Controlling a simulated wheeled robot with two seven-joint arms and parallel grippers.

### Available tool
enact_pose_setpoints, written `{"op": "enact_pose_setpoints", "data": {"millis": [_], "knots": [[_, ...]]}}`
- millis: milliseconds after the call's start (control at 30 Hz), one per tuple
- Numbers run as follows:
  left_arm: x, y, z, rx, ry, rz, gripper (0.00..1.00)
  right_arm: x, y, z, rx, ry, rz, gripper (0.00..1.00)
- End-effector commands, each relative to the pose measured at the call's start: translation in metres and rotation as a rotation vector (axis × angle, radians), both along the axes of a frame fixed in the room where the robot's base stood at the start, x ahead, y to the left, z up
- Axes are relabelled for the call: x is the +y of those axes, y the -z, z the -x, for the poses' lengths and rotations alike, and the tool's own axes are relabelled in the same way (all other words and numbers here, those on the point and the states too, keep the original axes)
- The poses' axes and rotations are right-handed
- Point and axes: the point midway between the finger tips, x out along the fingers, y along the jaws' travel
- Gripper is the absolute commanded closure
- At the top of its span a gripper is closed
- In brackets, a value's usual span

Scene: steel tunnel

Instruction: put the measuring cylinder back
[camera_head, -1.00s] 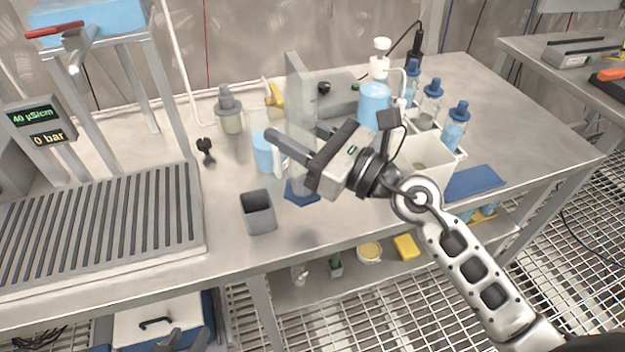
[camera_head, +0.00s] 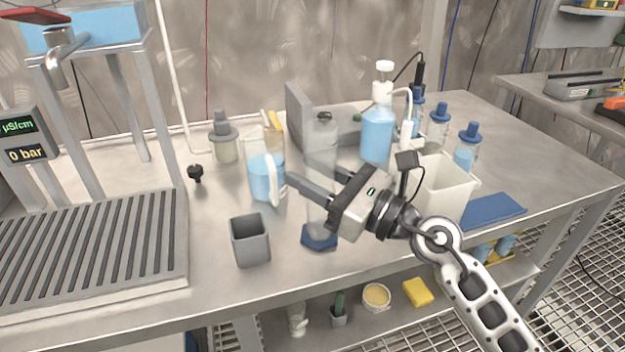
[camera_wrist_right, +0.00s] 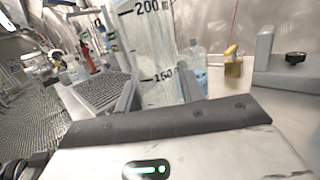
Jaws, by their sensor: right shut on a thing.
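The measuring cylinder (camera_head: 321,145) is tall and clear, with a blue base (camera_head: 319,238). It stands upright in my right gripper (camera_head: 313,180), which is shut around its middle. Its base is near the bench's front edge; I cannot tell whether it touches the top. In the right wrist view the cylinder (camera_wrist_right: 150,45) shows black marks of 200 and 150 between the fingers of my right gripper (camera_wrist_right: 158,95). My left gripper is not in view.
A grey square cup (camera_head: 250,240) and a jug of blue liquid (camera_head: 265,175) stand left of the cylinder. A white bin (camera_head: 445,190), a blue-filled wash bottle (camera_head: 378,135) and blue-capped bottles (camera_head: 467,147) stand right. A blue mat (camera_head: 495,211) lies at the right front.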

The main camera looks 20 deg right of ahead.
Motion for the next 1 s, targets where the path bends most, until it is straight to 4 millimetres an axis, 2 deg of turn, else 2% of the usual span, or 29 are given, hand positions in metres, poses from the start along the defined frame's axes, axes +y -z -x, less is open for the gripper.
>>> {"op": "enact_pose_setpoints", "data": {"millis": [167,200,267,533,633,767,1000], "knots": [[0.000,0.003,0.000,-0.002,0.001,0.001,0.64,0.000,0.004,0.000,-0.001,0.000,0.000,1.00],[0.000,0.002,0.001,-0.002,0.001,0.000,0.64,0.000,0.004,0.000,-0.001,0.000,0.001,0.56],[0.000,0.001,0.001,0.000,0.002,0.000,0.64,0.000,0.003,0.000,0.000,0.000,0.000,0.39],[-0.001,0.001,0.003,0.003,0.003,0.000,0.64,0.000,0.003,0.000,0.000,0.000,0.000,0.39],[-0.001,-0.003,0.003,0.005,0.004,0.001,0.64,0.000,-0.003,0.000,0.000,0.000,0.000,0.39],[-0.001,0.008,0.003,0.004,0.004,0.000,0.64,-0.013,0.007,0.014,0.002,0.002,0.004,0.39],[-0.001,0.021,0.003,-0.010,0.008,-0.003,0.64,-0.047,0.019,0.053,0.004,0.002,0.003,0.39]]}}
